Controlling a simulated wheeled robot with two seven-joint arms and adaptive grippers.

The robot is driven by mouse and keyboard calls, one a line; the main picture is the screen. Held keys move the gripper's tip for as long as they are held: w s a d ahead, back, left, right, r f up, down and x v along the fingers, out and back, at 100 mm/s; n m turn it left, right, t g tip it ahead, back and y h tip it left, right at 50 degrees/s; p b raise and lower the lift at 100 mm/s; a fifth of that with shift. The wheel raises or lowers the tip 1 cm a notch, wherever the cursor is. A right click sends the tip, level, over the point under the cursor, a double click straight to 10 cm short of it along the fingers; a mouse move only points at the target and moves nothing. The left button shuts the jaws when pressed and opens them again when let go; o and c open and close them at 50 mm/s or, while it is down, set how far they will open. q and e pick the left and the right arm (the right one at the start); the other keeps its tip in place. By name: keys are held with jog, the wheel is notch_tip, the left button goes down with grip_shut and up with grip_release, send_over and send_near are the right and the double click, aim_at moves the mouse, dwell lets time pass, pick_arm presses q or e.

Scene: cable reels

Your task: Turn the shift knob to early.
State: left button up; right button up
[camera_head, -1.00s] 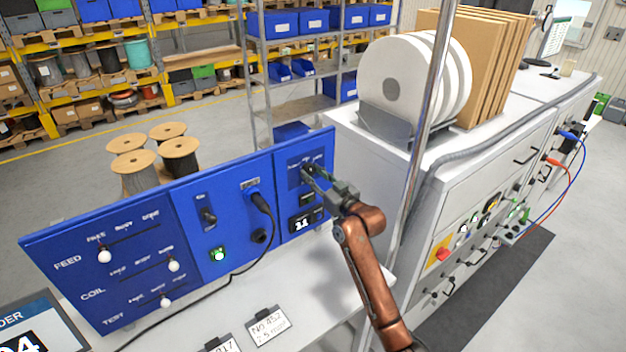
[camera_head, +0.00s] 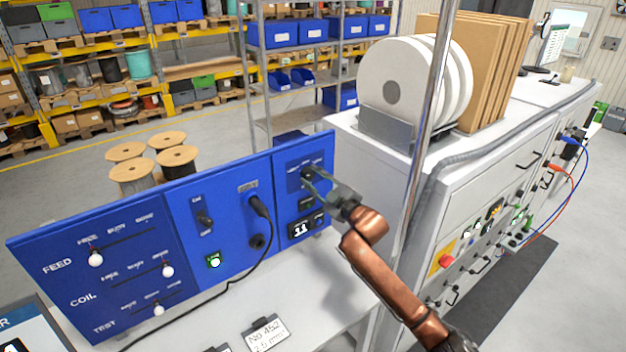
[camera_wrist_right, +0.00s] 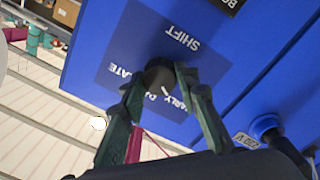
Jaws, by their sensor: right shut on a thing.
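The shift knob (camera_wrist_right: 160,74) is a round black knob on the right section of the blue panel (camera_head: 225,185). My right gripper (camera_head: 309,174) reaches it from the front right. In the right wrist view my right gripper (camera_wrist_right: 159,80) has one finger on each side of the knob and is shut on it. The labels SHIFT, LATE and part of EARLY show upside down there. My left gripper is not in view.
A black plug with a cable (camera_head: 259,205) sits left of the shift section. Left of it are a toggle switch (camera_head: 205,220), a lit green button (camera_head: 214,261) and white-knobbed sliders (camera_head: 96,259). A metal post (camera_head: 424,150) stands right of my arm. White reels (camera_head: 392,90) stand on the cabinet.

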dwell(0.6)
jog(key=o, duration=1.2)
jog(key=shift+c, duration=0.2)
jog(key=shift+s, duration=0.1)
jog(key=v, duration=1.1)
jog(key=shift+s+d, duration=0.25)
jog(key=shift+s, duration=0.1)
